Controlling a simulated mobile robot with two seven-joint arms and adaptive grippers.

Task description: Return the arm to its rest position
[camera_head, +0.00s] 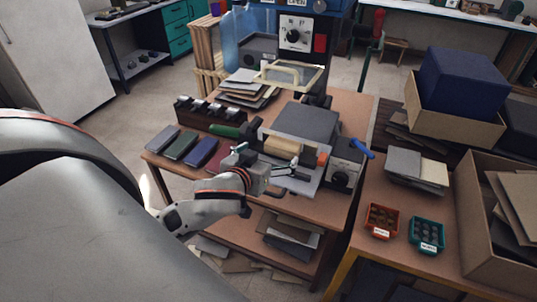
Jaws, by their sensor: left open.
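My left gripper (289,173) is at the end of my left arm, which comes in from the left. It is over the near right part of the wooden worktable (330,214), in front of a grey machine with a pale roller (287,146). Its fingers look apart, and I see nothing held between them. Whether it touches the machine or the table is hard to tell. My right gripper does not show in the head view.
A green-handled tool (225,131) and a grey box with a blue lever (345,164) stand close by. A side table to the right holds a red bin (382,220) and a teal bin (427,235).

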